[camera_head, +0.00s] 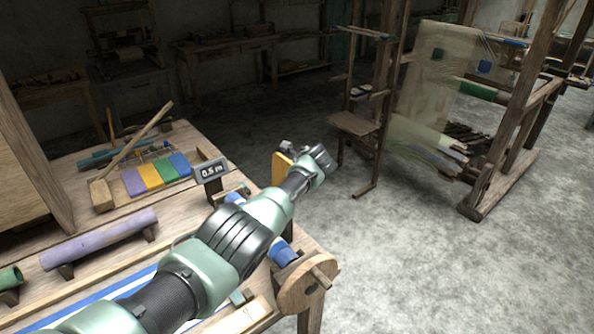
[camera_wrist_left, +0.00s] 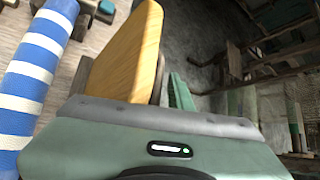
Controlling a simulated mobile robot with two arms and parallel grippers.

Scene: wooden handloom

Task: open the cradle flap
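The cradle flap looks to be the yellow-orange wooden panel (camera_head: 282,168) standing upright at the far right corner of the workbench. In the left wrist view this panel (camera_wrist_left: 130,52) stands large and close, just beyond my gripper's body. My left gripper (camera_head: 290,150) is at the panel's top in the head view. One green finger-like part shows right of the panel in the wrist view; the other side is hidden, so its opening and any contact cannot be told. A blue-and-white striped roll (camera_wrist_left: 36,65) lies left of the panel. My right gripper is not in view.
A loom (camera_head: 510,130) stands across open floor.

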